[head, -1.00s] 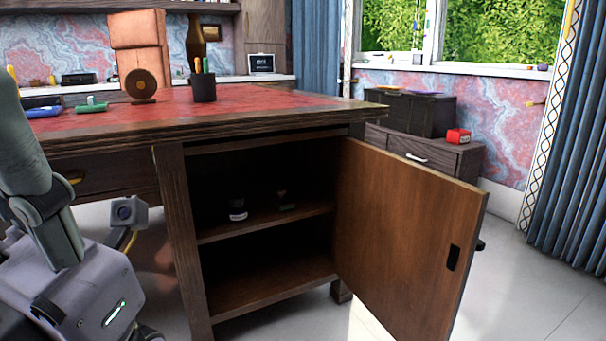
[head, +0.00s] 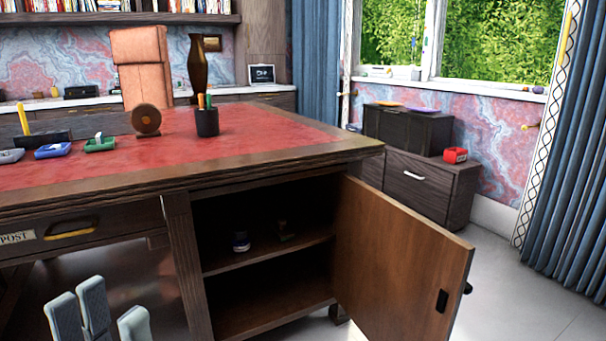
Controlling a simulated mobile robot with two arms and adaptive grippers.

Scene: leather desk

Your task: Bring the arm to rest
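My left gripper (head: 106,318) shows at the bottom left of the head view, low in front of the desk (head: 250,167). Only its grey fingers show, spread apart with nothing between them. The rest of the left arm is out of the picture. My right gripper is not in view. The desk's cabinet door (head: 397,265) stands wide open to the right of the cabinet, clear of the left gripper.
A small jar (head: 241,241) and a dark item (head: 285,231) sit on the cabinet shelf (head: 268,252). On the desk are a pen cup (head: 207,122), a round wooden object (head: 146,120) and several small trays. Clear floor (head: 530,300) lies right of the door.

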